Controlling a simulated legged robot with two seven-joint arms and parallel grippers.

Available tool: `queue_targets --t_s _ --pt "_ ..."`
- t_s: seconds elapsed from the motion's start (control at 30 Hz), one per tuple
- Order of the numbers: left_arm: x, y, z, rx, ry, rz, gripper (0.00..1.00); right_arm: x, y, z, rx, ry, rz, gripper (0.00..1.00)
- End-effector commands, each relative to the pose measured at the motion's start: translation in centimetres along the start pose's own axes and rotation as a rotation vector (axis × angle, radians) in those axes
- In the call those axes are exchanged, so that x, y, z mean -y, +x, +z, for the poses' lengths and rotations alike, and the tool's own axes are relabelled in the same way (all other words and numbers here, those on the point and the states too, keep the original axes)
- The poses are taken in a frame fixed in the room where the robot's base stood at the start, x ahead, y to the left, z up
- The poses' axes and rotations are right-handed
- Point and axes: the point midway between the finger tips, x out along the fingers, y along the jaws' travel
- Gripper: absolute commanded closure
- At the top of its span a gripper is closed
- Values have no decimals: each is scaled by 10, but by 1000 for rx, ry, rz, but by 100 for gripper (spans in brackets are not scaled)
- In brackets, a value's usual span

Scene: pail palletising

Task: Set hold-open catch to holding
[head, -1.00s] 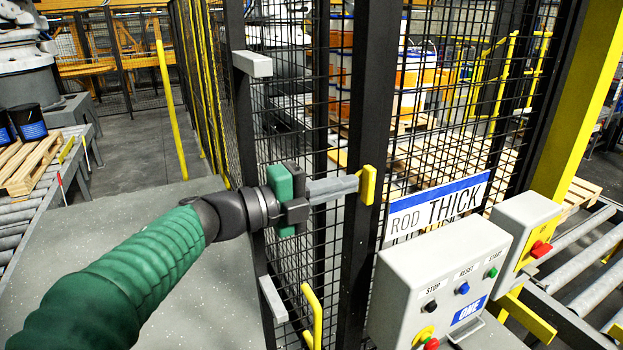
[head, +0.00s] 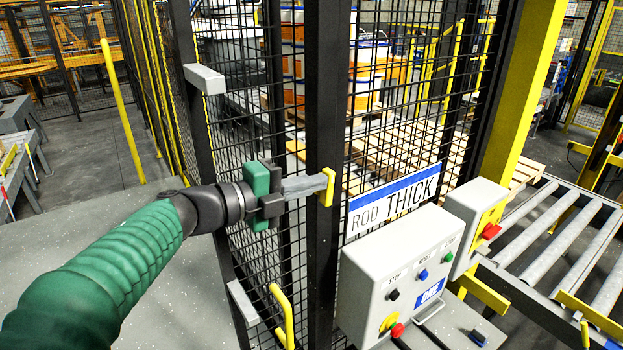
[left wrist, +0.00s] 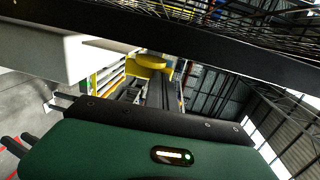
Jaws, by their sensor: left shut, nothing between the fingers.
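A small yellow piece, which looks like the catch (head: 327,187), sits on the dark upright post of the mesh gate in the head view. A yellow part, probably the same catch, shows in the left wrist view (left wrist: 148,66), beyond the green gripper body. My left gripper (head: 316,184) reaches in from the left with its grey fingers shut and empty. Its tips are right at the yellow piece; I cannot tell whether they touch it. The fingers hide part of the catch, and its setting cannot be read. My right gripper is not in view.
A grey control box (head: 392,275) with coloured buttons stands below the ROD THICK sign (head: 393,201). A smaller box with a red knob (head: 476,222) and a roller conveyor (head: 560,240) are at right. A yellow handle (head: 283,315) is below my gripper. Open floor lies left.

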Motion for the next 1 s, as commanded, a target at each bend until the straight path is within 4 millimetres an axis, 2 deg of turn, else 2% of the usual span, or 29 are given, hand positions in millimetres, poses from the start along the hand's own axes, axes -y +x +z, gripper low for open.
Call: queue_targets --t_s 0.03,0.23,1.0 --pt "8 0 0 -1 3 28 100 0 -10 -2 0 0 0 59" --pt "11 5 0 -1 -2 25 100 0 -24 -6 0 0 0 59" --pt "24 32 -1 -2 0 23 100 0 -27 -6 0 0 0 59"
